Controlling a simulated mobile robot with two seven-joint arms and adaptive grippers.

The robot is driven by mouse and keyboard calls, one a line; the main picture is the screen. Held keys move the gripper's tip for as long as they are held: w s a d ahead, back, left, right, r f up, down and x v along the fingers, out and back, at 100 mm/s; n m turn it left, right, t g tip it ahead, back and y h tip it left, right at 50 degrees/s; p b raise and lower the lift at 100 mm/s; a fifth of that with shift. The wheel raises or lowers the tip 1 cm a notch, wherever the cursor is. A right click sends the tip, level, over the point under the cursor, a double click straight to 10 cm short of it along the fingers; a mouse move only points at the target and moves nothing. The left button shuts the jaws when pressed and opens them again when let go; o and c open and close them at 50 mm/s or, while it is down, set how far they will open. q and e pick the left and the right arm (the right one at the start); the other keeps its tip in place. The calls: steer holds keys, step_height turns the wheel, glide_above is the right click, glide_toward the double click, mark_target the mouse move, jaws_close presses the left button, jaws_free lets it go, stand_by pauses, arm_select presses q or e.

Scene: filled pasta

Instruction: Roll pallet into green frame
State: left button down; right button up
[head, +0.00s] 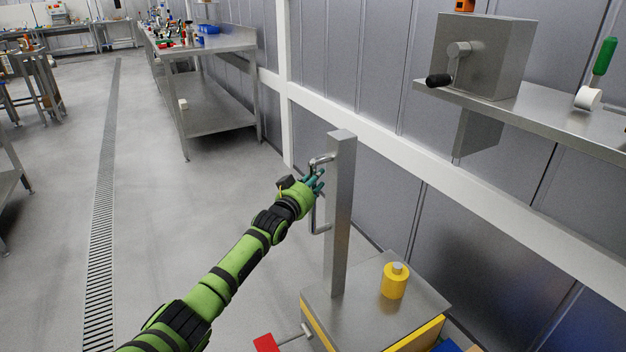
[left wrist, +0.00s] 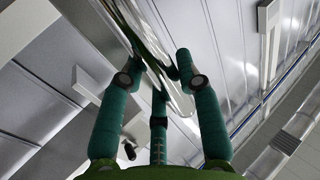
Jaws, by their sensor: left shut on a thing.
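The pallet (head: 360,309) looks to be the low steel-topped block with yellow edges at the bottom right of the head view. An upright steel post (head: 340,215) stands on it, with a bent metal handle (head: 318,218) on its left side. My left gripper (head: 315,181) is shut on the upper part of this handle. In the left wrist view, the teal fingers of my left gripper (left wrist: 165,85) close around the shiny handle bar (left wrist: 176,98). A yellow cylinder (head: 394,282) stands on the pallet's top. I see no green frame. My right gripper is out of view.
A panelled wall stands close on the right, with a steel shelf (head: 540,111) carrying a cranked metal box (head: 488,55). A red part (head: 266,343) on a metal rod juts from the pallet's left. A steel workbench (head: 213,122) stands behind. Open floor (head: 215,215) lies left, with a drain grating.

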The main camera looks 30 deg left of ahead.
arm_select(q)
steer(key=shift+w+a, duration=0.15)
steer(key=shift+a, duration=0.1)
steer(key=shift+f, duration=0.1)
steer(key=c, duration=0.8)
jaws_free()
steer(key=shift+d, duration=0.1)
steer(key=shift+c, duration=0.2)
steer(key=s, duration=1.2)
steer(key=shift+d, duration=0.3)
